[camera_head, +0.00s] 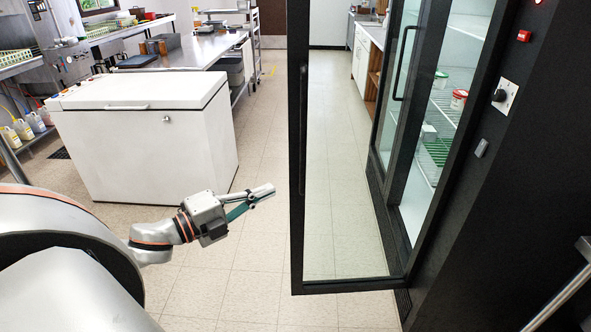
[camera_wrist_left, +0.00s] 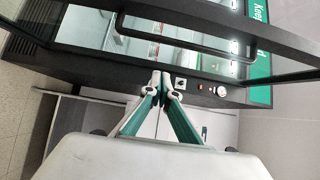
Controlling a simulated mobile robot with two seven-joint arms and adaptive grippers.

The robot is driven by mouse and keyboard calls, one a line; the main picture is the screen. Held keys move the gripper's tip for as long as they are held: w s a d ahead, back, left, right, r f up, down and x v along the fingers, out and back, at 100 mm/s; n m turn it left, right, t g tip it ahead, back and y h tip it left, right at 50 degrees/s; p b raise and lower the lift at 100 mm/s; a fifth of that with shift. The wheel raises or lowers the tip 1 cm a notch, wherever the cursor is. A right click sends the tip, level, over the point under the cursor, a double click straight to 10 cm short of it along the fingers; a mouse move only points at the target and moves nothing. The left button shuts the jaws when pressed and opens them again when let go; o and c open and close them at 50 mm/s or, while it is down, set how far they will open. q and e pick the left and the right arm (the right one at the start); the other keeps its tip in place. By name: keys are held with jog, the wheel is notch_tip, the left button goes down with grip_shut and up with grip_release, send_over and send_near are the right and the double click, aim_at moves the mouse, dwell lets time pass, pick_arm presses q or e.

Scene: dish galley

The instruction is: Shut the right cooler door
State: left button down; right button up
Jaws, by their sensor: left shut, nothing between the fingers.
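The right cooler door (camera_head: 297,200) is a black-framed glass door standing wide open in the head view, swung out from the cooler over the aisle. Its dark handle shows along the frame, and a dark bar handle also crosses the left wrist view (camera_wrist_left: 185,40). My left gripper (camera_head: 268,191) is shut and empty, to the left of the door's free edge and apart from it. In the left wrist view its fingertips (camera_wrist_left: 161,82) meet below the bar handle. My right gripper is not in view.
The cooler's other glass door (camera_head: 405,70) is left of the open shelves (camera_head: 450,115), which hold a few tubs. A white chest freezer (camera_head: 145,130) stands left of my left gripper. Tiled floor (camera_head: 265,255) is clear between freezer and door.

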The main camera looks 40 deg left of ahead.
pick_arm(q)
jog(key=w, duration=1.1)
jog(key=shift+d, duration=0.35)
jog(key=shift+w, duration=0.1)
